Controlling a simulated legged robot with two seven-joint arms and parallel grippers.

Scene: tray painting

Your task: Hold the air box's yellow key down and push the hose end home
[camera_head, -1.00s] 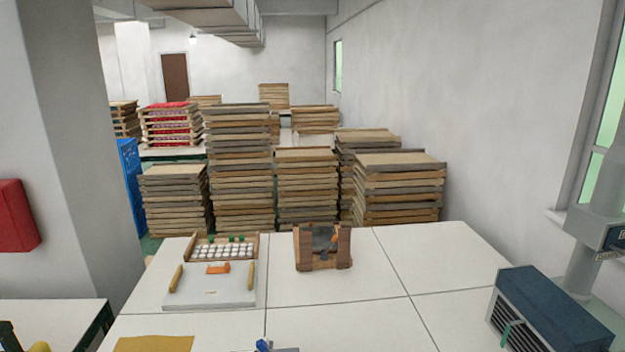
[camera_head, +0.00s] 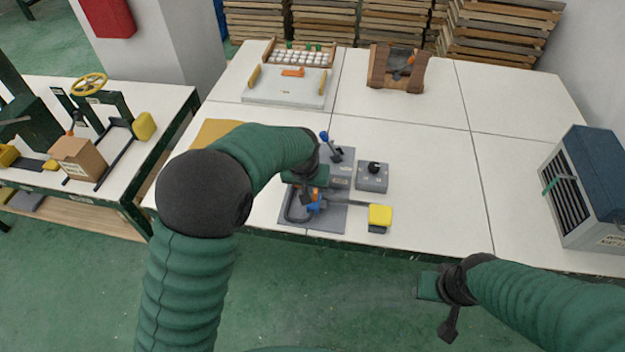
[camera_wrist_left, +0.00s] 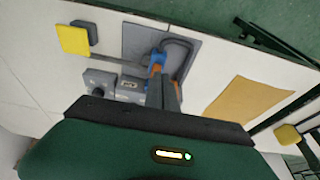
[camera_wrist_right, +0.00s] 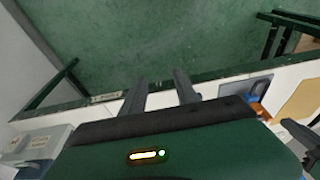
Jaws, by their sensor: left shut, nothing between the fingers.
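The grey air box (camera_head: 338,157) is on the white table, with a grey plate in front. A yellow key (camera_head: 380,215) sits at its right front corner; it also shows in the left wrist view (camera_wrist_left: 74,39). A grey hose (camera_wrist_left: 186,48) curls on the plate, near a blue and orange fitting (camera_head: 313,207). My left gripper (camera_head: 308,198) is over the plate at this fitting. Its fingers are shut and empty, their tips close to the blue part; touching cannot be told. My right gripper (camera_wrist_right: 157,80) is open and empty, off the table's front edge.
A control block with a black knob (camera_head: 373,176) stands right of the box. A blue-grey heater (camera_head: 585,190) is at the right. A white-grey tray (camera_head: 285,90) and a wooden stand (camera_head: 397,70) are behind. The table's middle right is clear.

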